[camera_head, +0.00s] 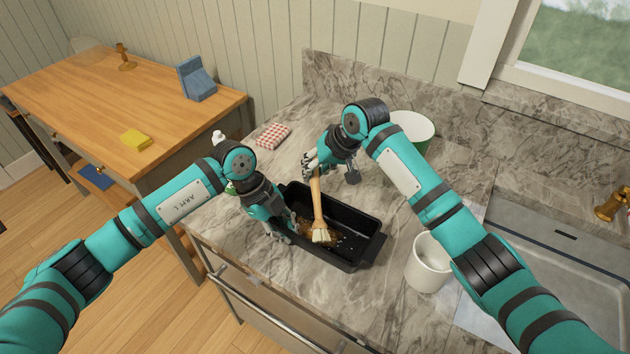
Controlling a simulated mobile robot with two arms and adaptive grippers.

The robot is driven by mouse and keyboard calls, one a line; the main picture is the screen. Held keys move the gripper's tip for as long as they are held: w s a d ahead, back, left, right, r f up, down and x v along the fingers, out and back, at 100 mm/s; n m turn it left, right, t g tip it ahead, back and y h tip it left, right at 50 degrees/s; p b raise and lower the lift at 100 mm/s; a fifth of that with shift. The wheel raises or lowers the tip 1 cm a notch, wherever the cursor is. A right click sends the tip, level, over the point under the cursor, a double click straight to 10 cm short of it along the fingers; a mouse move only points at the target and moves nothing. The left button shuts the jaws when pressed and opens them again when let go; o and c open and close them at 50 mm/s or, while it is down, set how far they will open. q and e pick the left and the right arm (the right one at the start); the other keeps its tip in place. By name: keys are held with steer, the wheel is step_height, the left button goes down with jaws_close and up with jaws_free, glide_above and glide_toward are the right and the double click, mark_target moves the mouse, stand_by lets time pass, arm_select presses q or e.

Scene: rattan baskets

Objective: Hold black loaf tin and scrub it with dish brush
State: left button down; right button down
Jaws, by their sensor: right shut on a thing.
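The black loaf tin (357,218) stands upright on the marble counter, with brown, crumb-like residue inside. The dish brush (317,200) has a wooden handle and pale bristles. Its head is down inside the tin, by the residue. My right gripper (314,172) is shut on the upper end of the brush handle, above the tin's far side. My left gripper (280,230) is at the tin's left end, close against its wall. Its fingertips are small and partly hidden, so I cannot tell whether they grip the rim.
A white cup (429,262) stands right of the tin. A white and green pot (411,128) is behind my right arm. A red checked cloth (273,135) lies at the back left. The sink (560,260) is at the right. A wooden table (120,95) stands left.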

steer(key=shift+t, duration=0.3)
step_height(320, 180, up, 8)
steer(key=shift+f, duration=0.2)
steer(key=s+a+r+n+t+y, duration=0.2)
steer(key=s+r+n+t, duration=0.15)
steer(key=r+t, duration=0.2)
step_height(320, 180, down, 8)
steer(key=shift+w+r+n+g, duration=0.25)
steer(key=shift+n+g, duration=0.1)
steer(key=shift+g, duration=0.1)
steer(key=shift+a+f, duration=0.1)
steer(key=shift+f, duration=0.65)
stand_by(0.3)
steer(key=shift+w+a, duration=0.9)
steer(key=shift+a, duration=3.3)
steer(key=s+d, duration=0.3)
steer(key=d, duration=0.5)
steer(key=s+d, duration=0.3)
steer(key=d, duration=0.5)
steer(key=shift+s+d+r, duration=0.15)
steer(key=shift+s+r, duration=0.05)
steer(key=shift+r, duration=0.15)
